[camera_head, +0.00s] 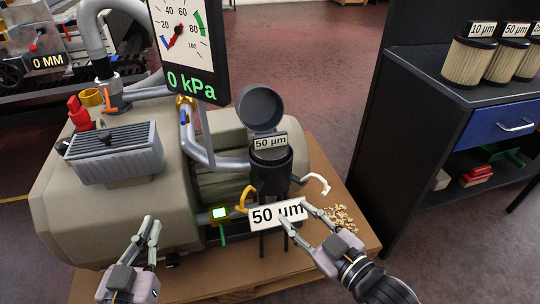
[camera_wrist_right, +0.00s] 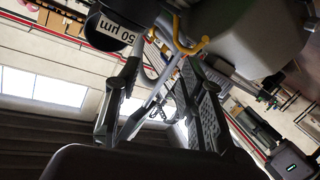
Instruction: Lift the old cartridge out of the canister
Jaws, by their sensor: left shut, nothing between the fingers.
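The dark canister (camera_head: 272,178) stands beside the big beige pump, with its round lid (camera_head: 260,106) swung up. A "50 µm" label (camera_head: 270,141) shows at its mouth; the old cartridge's body is hidden inside. A larger "50 µm" plate (camera_head: 277,214) shows at the canister's lower front. My right gripper (camera_head: 296,215) is open and empty, its fingertips overlapping the plate's right end in the head view; I cannot tell whether they touch. The right wrist view shows the spread fingers (camera_wrist_right: 165,85) and a "50 µm" label (camera_wrist_right: 115,29). My left gripper (camera_head: 151,229) is shut and empty, left of the canister.
A yellow clamp (camera_head: 243,199) and a white clamp (camera_head: 316,185) stick out beside the canister. The gauge (camera_head: 190,50) above reads 0 kPa. Pale crumbs (camera_head: 342,216) lie on the board at right. Several labelled cartridges (camera_head: 468,60) stand on the dark cabinet (camera_head: 430,70).

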